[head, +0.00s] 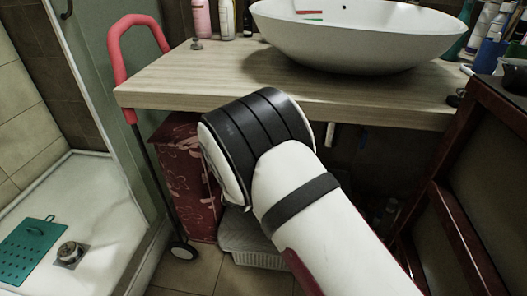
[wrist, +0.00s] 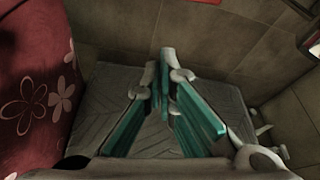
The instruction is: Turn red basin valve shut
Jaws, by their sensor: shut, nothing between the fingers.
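The white basin (head: 350,48) sits on the wooden counter (head: 190,82) in the head view. I cannot make out a red valve for certain in either view. A small red patch (wrist: 208,1) shows at the top edge of the wrist view, too cropped to identify. My gripper (wrist: 167,84) shows in the wrist view with teal finger pads; its fingertips are together with nothing between them. It is under the counter, above a grey ribbed surface. In the head view my arm hides the gripper and much of the space below the basin.
A dark red flowered box (head: 188,185) stands under the counter; its flowered side (wrist: 38,85) is close on the left in the wrist view. A pale basket (head: 250,242) is on the floor. A dark wooden frame (head: 455,215) stands right. A red-handled trolley (head: 116,45) stands left.

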